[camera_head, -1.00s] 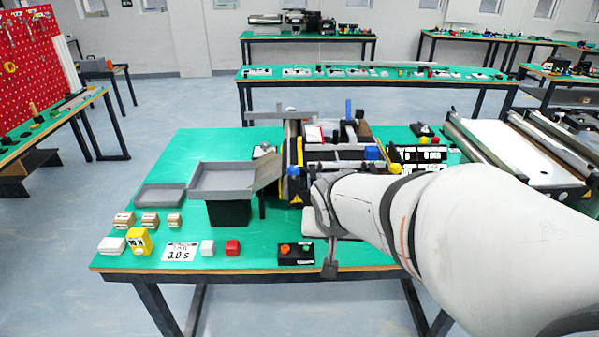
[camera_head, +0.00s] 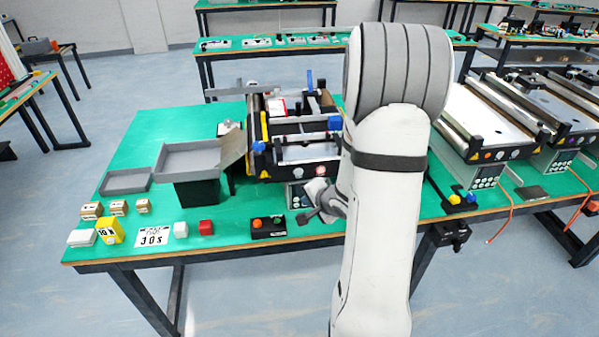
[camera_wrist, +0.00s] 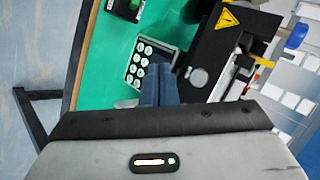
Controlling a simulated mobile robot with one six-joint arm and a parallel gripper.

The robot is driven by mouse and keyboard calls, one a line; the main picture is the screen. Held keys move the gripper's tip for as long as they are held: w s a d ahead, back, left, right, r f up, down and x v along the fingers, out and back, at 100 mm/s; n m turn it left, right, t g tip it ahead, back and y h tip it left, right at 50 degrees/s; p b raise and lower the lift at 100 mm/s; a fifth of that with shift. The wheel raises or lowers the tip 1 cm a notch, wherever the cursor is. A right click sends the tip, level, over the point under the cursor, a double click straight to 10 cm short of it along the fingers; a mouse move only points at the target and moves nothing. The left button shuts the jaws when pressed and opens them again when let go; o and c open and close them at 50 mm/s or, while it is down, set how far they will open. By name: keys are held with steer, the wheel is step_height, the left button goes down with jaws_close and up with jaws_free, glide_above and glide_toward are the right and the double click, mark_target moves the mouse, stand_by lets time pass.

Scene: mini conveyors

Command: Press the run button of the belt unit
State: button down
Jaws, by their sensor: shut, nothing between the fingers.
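The belt unit (camera_head: 300,172) stands on the green table, black-sided with yellow and blue parts. In the wrist view its black side (camera_wrist: 222,55) shows a warning triangle and a round silver button. A keypad (camera_wrist: 150,62) with several round white buttons lies beside it, just beyond my fingertips; it also shows in the head view (camera_head: 297,196). A black box (camera_head: 268,227) with an orange and a green button sits at the table's front edge. My gripper (camera_wrist: 160,72) is shut and empty, apparently above the table near the keypad. I cannot tell whether it touches anything. No run label is readable.
A grey tray (camera_head: 190,160) on a black stand is left of the unit. Small blocks, including a red one (camera_head: 206,227) and a yellow one (camera_head: 110,231), line the front left. More conveyors (camera_head: 490,130) stand right of my arm. The green table's back left is clear.

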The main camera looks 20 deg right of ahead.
mark_target(299, 172)
steer(key=shift+w, duration=0.15)
steer(key=w+d+p, duration=0.1)
steer(key=w+d, duration=0.1)
steer(key=w, duration=0.6)
steer(key=shift+d, duration=0.2)
steer(key=shift+w+r+p, duration=0.1)
steer(key=shift+w+p, duration=0.15)
steer(key=shift+p, duration=0.1)
stand_by(1.7)
steer(key=shift+w+d+p, duration=0.15)
steer(key=shift+w+p, duration=0.1)
steer(key=shift+p, duration=0.05)
